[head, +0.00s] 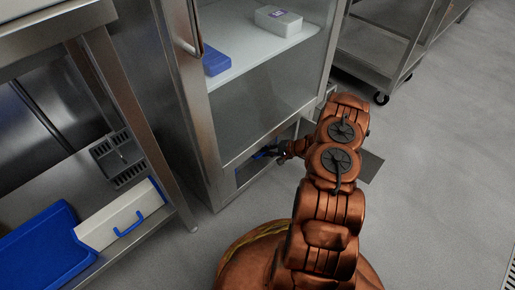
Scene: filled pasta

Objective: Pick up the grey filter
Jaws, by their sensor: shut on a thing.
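My gripper (279,151) is small and dark at the end of my copper-coloured arm, low at the front of the metal cabinet. It is shut on a small blue piece (264,153) at the opening under the cabinet's glass. A grey surface (251,171) shows just below the blue piece, inside the base opening. I cannot tell for sure whether this is the grey filter, or whether the blue piece is part of it. My arm hides the area to the right of the gripper.
The cabinet (186,100) holds a blue box (215,61) and a white box (278,20). A steel table (105,65) stands left, with a blue tray (40,238) and a blue-handled white bin (122,222) low down. A wheeled rack (375,52) stands behind. Floor at right is clear.

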